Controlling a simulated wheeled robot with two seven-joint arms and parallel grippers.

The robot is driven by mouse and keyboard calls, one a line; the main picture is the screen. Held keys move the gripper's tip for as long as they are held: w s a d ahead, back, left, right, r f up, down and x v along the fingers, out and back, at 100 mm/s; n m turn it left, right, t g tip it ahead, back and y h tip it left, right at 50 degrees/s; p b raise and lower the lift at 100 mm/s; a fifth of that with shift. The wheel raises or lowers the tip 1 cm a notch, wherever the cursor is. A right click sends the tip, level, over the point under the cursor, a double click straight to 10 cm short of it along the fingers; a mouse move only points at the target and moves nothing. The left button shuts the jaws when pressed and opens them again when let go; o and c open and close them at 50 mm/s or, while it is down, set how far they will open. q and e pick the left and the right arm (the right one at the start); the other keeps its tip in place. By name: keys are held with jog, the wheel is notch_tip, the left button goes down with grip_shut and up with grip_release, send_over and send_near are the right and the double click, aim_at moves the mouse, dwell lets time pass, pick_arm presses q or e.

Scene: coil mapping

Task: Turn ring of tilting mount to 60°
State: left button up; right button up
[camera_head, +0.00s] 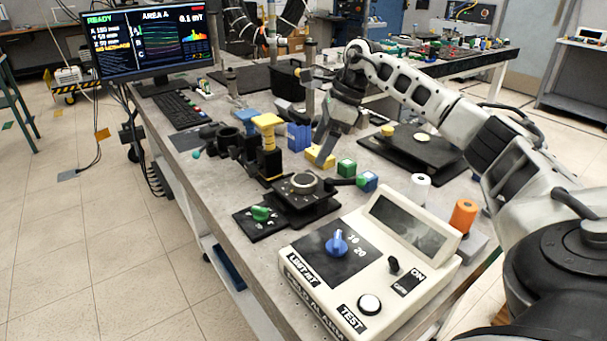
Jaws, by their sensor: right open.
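A black mount on the bench carries a round ring (303,182) with a light rim. I take this to be the tilting mount, and its angle marks are too small to read. A dark handle with a green end (361,181) sticks out to its right. My right gripper (322,158) comes down from the right arm and points at the bench, behind the ring and apart from it. It is open, and I see nothing held. A yellow block (320,156) lies close by its tips. My left gripper is not in view.
A cream control box (360,265) with a blue knob stands in front. A plate with a green knob (261,213) lies left of the ring. A monitor (148,42) stands far left.

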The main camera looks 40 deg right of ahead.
aim_at(303, 179)
jog(key=x, duration=0.9)
jog(key=shift+w+f, duration=0.1)
jog(key=shift+w, duration=0.1)
jog(key=c, duration=1)
